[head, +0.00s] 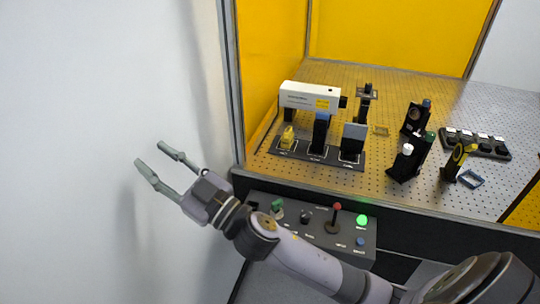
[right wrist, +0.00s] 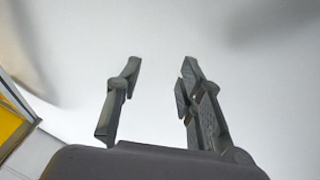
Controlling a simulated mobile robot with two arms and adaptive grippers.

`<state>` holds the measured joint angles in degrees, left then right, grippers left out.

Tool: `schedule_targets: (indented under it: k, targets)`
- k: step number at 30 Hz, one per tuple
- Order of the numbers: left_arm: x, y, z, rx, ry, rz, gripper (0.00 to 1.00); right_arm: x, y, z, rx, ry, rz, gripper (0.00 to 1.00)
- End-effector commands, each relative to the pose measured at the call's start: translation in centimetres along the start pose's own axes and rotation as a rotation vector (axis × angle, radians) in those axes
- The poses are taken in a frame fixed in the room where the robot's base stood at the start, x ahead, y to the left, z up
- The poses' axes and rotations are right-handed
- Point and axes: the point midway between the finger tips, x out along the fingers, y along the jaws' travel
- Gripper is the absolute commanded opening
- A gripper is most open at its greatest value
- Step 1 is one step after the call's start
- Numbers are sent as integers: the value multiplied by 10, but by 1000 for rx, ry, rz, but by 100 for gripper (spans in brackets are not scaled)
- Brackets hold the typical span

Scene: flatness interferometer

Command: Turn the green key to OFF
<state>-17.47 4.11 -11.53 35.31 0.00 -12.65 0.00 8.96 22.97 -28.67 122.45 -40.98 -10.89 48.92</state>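The green key (head: 278,206) sits at the left end of the dark control panel (head: 320,238) on the front of the bench. It is small, and its exact turn and label cannot be read. My right gripper (head: 153,166) is open and empty, left of the panel and clear of the key, with its fingers pointing left toward the white wall. In the right wrist view, the two fingers (right wrist: 158,88) stand apart with only pale wall behind them. My right forearm crosses in front of the panel's lower part. My left gripper is not in view.
The panel also carries a black knob (head: 305,216), a red-topped lever (head: 334,218), a lit green lamp (head: 362,221) and a blue button (head: 360,241). Optical parts stand on the perforated bench (head: 390,188) behind. A grey frame post (head: 231,80) rises left of it.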

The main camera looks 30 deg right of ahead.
Motion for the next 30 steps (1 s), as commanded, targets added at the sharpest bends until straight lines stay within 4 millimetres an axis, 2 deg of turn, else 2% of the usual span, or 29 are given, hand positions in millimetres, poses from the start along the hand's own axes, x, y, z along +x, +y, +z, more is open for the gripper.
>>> schedule_targets:
  k: [1, 3, 6, 10, 12, 14, 17, 20, 22, 24, 27, 30]
  targets:
    - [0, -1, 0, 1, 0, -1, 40, 12, -18, -20, -38, 88, -109, 35]
    - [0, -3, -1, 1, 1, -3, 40, 17, -47, -39, -77, 181, -276, 35]
    - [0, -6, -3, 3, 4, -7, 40, 14, -85, -50, -141, 250, -520, 35]
    - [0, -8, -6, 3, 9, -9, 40, -3, -120, -38, -234, 235, -834, 35]
    - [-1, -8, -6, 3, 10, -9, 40, -16, -129, -21, -294, 176, -1000, 35]
    - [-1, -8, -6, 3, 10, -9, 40, -29, -129, -1, -350, 92, -1138, 35]
    - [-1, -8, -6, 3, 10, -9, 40, -52, -108, 41, -452, -130, -1344, 35]
    - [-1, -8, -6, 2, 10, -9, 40, -75, -58, 80, -554, -447, -1482, 35]
    - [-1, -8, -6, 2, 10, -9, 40, -91, -9, 100, -613, -705, -1520, 35]
    - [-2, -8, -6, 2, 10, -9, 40, -105, 41, 109, -655, -956, -1510, 35]
    - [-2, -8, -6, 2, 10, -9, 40, -122, 102, 108, -684, -1252, -1447, 35]
    - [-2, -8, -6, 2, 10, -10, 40, -135, 146, 99, -692, -1463, -1367, 35]
